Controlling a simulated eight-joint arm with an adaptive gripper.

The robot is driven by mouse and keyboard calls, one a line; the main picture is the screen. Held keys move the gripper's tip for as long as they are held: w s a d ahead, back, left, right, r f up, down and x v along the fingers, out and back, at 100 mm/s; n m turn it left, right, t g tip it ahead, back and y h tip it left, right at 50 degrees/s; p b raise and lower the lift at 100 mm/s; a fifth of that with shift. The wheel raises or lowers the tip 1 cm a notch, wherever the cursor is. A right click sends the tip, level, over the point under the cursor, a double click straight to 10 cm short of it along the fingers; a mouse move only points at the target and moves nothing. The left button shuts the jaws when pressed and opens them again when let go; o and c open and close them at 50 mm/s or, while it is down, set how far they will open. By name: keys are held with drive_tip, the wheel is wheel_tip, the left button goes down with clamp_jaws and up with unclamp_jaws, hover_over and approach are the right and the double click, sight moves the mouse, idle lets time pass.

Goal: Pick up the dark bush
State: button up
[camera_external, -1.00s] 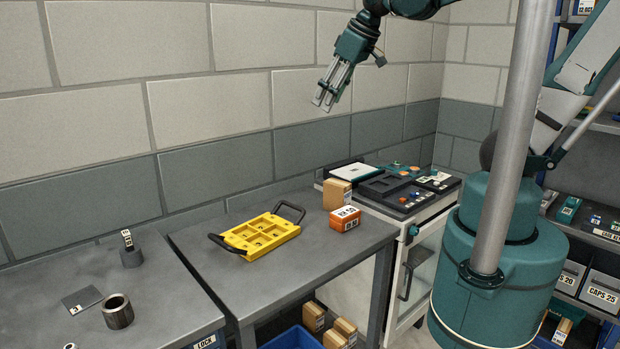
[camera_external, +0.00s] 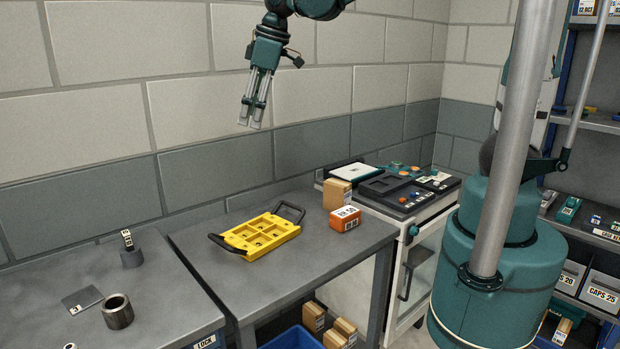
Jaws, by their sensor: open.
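The dark bush (camera_external: 118,320) looks like a short, hollow, dark metal cylinder. It stands upright on the left grey bench (camera_external: 60,262), near the front. My gripper (camera_external: 250,124) is open and empty, pointing down, high in front of the block wall. It is above the benches, up and to the right of the bush, and well apart from it. No wrist view is given.
Near the bush are a flat dark plate (camera_external: 80,298) and a dark block with an upright tag (camera_external: 131,258). A yellow tray with black handles (camera_external: 270,245), an orange box (camera_external: 345,219) and a cardboard box (camera_external: 338,194) are on the right bench.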

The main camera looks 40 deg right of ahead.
drive_tip(key=a+f+n+g, duration=0.1)
drive_tip(key=a+f+n, duration=0.3)
drive_tip(key=a, duration=1)
drive_tip(key=n+g+h+b, duration=0.1)
drive_tip(key=n+g+h, duration=0.1)
drive_tip(key=n, duration=0.5)
approach(115, 306)
drive_tip(key=s, duration=0.2)
drive_tip(key=shift+d+f, duration=0.15)
drive_tip(key=shift+f, duration=0.25)
drive_tip(key=shift+f, duration=1.3)
drive_tip(key=shift+f, duration=2.6)
